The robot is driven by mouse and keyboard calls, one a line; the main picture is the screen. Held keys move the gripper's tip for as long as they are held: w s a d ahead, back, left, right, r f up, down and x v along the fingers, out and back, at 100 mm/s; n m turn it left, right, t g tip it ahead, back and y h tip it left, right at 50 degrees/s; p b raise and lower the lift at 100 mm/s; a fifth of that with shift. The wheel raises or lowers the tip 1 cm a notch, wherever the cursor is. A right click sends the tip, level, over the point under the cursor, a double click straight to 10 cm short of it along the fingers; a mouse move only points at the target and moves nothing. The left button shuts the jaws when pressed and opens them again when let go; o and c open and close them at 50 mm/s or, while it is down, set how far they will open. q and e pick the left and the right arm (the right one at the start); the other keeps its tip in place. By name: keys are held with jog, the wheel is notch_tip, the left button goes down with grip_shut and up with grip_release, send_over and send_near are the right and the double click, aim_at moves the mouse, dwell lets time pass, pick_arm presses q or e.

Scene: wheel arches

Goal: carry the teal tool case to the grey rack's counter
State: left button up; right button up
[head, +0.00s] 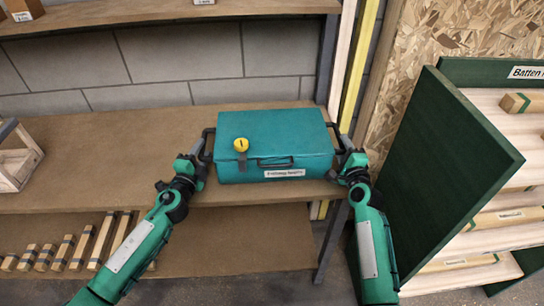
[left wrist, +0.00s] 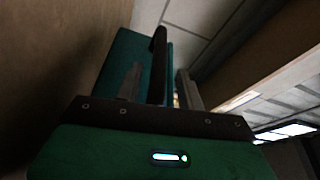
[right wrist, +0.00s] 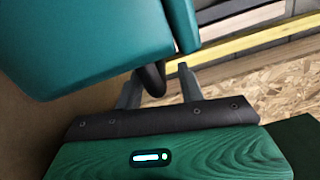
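The teal tool case (head: 290,132) sits level on a wooden shelf (head: 110,150), with a black handle at each end, a front handle and a white label. My left gripper (head: 204,155) is at the case's left handle; in the left wrist view the black handle (left wrist: 158,62) stands between its parted fingers. My right gripper (head: 345,158) is at the right end; in the right wrist view the dark handle (right wrist: 152,78) lies between its parted fingers, nearer one of them. Both grippers look open around the handles. I cannot tell whether this shelf belongs to the grey rack.
A yellow round object (head: 241,145) rests on the case lid near its front left. A wooden crate (head: 18,158) stands at the far left. Battens (head: 90,245) lie on the lower shelf. A dark green panel (head: 425,165) and batten rack stand close on the right.

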pick_arm(q)
jog(key=v, duration=1)
jog(key=shift+d, duration=0.1)
jog(key=shift+s, duration=0.15)
pick_arm(e)
jog(key=s+d, duration=0.1)
jog(key=s, duration=1.1)
jog(key=shift+d, duration=0.25)
pick_arm(q)
jog(key=shift+o, duration=0.4)
jog(key=o, duration=1.1)
jog(key=shift+b+v, duration=0.7)
jog(key=shift+v, duration=2.3)
pick_arm(e)
jog(key=shift+f, duration=0.75)
jog(key=shift+o, duration=0.2)
